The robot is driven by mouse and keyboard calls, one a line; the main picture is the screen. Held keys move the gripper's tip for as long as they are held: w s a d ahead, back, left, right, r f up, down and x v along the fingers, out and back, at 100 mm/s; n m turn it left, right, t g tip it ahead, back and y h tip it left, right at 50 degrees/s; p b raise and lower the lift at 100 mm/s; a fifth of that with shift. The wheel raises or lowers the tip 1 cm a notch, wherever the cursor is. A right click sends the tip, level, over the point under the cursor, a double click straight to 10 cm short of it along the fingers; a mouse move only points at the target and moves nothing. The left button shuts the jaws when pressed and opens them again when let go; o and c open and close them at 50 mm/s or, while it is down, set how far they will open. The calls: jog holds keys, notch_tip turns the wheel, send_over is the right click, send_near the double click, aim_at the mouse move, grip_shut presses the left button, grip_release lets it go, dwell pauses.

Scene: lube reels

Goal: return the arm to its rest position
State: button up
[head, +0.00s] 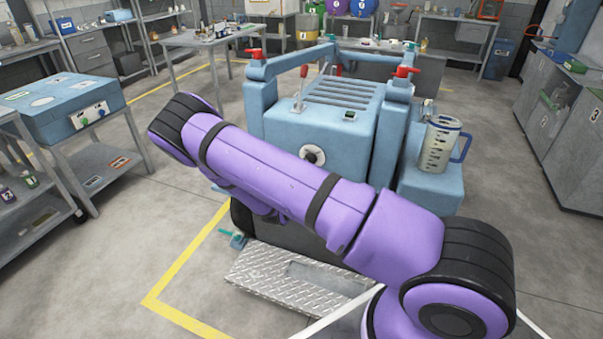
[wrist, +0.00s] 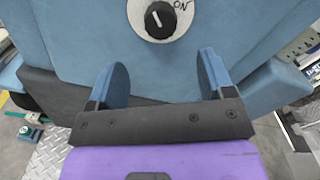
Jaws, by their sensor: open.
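My gripper (wrist: 165,85) shows in the wrist view with its two blue-faced fingers spread apart and nothing between them. It faces the front of a blue machine (head: 335,125), just below a round black knob (wrist: 160,19) in a white ring. The knob's white mark points up and slightly left, with "ON" written at its upper right. In the head view the same knob (head: 313,155) shows just above my purple arm. My arm reaches across the middle of the head view, and my gripper is hidden there.
A measuring jug (head: 438,145) stands on the machine's right-hand ledge. A metal tread plate (head: 270,270) lies at its foot. A workbench with a blue box (head: 70,105) is at left, and grey cabinets (head: 565,130) are at right. Floor is clear at the front left.

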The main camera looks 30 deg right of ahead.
jog(key=shift+a, duration=0.1)
dwell(0.4)
jog(key=s+d+r+m+g+y, duration=0.1)
jog(key=s+r+m+g, duration=0.3)
jog(key=r+m, duration=0.4)
jog(key=s+r+m+g+y, duration=0.1)
jog(key=s+r+m+g, duration=0.35)
jog(key=r, duration=0.55)
jog(key=s+d+r+m+g+y, duration=0.1)
jog(key=s+r+m+g, duration=0.3)
jog(key=r+m, duration=0.45)
jog(key=s+a+r+m+t+y, duration=0.2)
jog(key=s+a+r+m+y, duration=0.1)
jog(key=s+r, duration=0.3)
jog(key=s+a+r+m+t+y, duration=0.2)
jog(key=s+a+r+m+y, duration=0.2)
jog(key=s, duration=0.7)
jog(key=s+a+r+m+t+y, duration=0.3)
jog(key=s+a+r+y, duration=0.1)
jog(key=s+r, duration=0.5)
jog(key=shift+a+m, duration=0.4)
jog(key=shift+a, duration=0.05)
